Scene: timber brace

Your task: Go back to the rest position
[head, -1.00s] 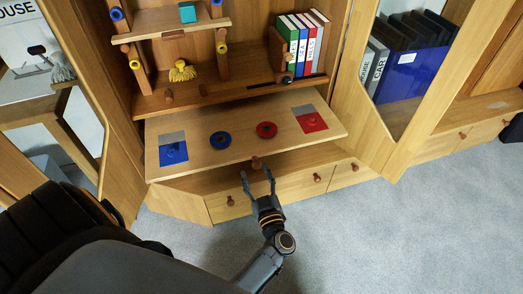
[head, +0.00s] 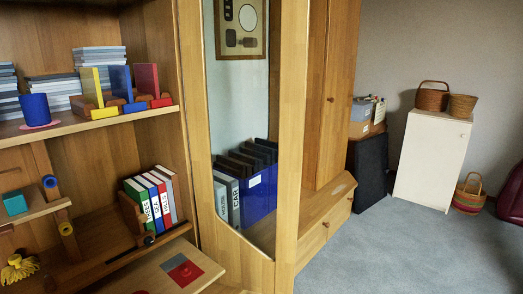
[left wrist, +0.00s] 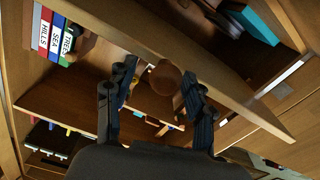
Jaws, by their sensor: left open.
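In the left wrist view my left gripper (left wrist: 159,70) is open, its two dark fingers spread apart. A round wooden knob (left wrist: 165,78) on the edge of a wooden board (left wrist: 235,90) shows between the fingers. I cannot tell whether the fingers touch it; no grip is seen. The head view shows neither gripper. My right gripper is in no view.
The cabinet holds upright labelled books (head: 150,203), a blue mug (head: 35,107), a teal block (head: 15,203) and a yellow tassel (head: 18,268). A blue box (head: 258,190) of dark folders stands behind an opening. A white cabinet (head: 432,160) with baskets stands right. The carpet (head: 400,245) is clear.

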